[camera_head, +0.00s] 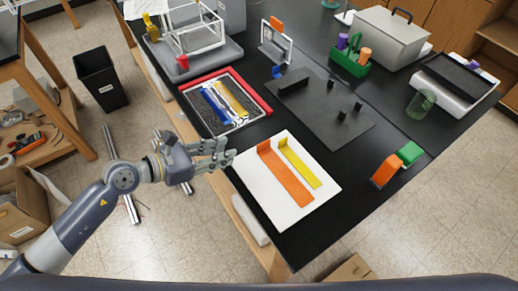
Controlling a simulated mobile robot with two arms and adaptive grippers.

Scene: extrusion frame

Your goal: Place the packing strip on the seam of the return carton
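A white board (258,187) lies near the front edge of the black table. An orange strip (287,181) with a raised end and a thinner yellow strip (301,168) lie on it; I cannot tell whether either is the packing strip. A brown cardboard carton (350,271) is partly in view on the floor at the bottom edge. Another cardboard box (22,212) stands at the far left. Which one is the return carton is unclear. My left gripper (228,151) is open and empty, by the table's left edge near the white board. My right gripper is not in view.
A red-edged tray (258,97) with blue and yellow pieces lies behind the white board. A dark plate (318,118) with small black blocks lies beyond it. Orange and green blocks (390,168) sit at the right. A black bin (101,80) stands on the floor.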

